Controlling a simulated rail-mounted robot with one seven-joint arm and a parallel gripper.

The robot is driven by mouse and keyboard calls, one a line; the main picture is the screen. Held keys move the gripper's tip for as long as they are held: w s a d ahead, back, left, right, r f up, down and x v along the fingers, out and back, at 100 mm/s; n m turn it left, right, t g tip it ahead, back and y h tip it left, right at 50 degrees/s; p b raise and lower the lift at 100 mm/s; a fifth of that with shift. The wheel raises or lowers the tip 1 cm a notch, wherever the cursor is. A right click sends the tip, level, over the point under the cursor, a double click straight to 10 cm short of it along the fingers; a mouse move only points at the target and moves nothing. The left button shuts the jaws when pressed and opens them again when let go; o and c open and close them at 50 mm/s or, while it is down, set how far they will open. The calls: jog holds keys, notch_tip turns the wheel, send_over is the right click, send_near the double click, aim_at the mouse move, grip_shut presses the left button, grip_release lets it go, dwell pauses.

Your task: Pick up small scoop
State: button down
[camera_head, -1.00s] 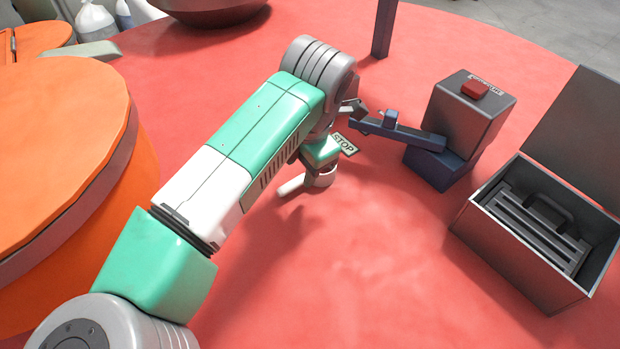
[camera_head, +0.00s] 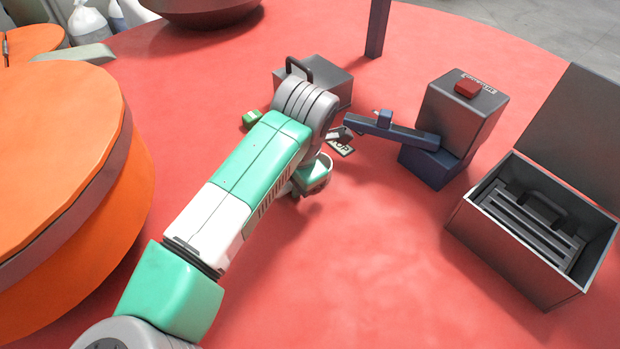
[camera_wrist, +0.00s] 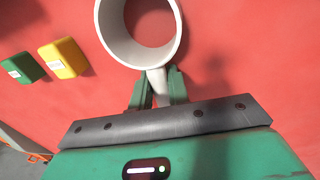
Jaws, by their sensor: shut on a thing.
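The small scoop (camera_wrist: 112,36) is a pale, round, hollow cup with a short handle. In the wrist view it lies at the top centre, seen from above, over the red table. My gripper (camera_wrist: 159,86) has its two green fingers closed on the scoop's handle from both sides. In the head view the gripper end is small and mostly hidden behind my own wrist and forearm, near the middle of the table. I cannot tell from these views whether the scoop touches the table.
A yellow block (camera_wrist: 65,58) and a green block (camera_wrist: 21,68) lie left of the scoop. A grey box (camera_head: 335,84) with a handle stands behind my arm. A red-button box (camera_head: 467,120) and an open metal case (camera_head: 510,235) stand right. The table front is clear.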

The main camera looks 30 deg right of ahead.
jog(key=shift+r, duration=0.6)
notch_tip(320, 180, up, 3)
jog(key=shift+f, duration=0.2)
jog(key=s+a+r+b, duration=0.1)
jog(key=s+a, duration=0.2)
jog(key=s, duration=1.2)
jog(key=shift+s+a+r, duration=0.15)
jog(key=shift+s, duration=0.2)
jog(key=shift+r, duration=0.1)
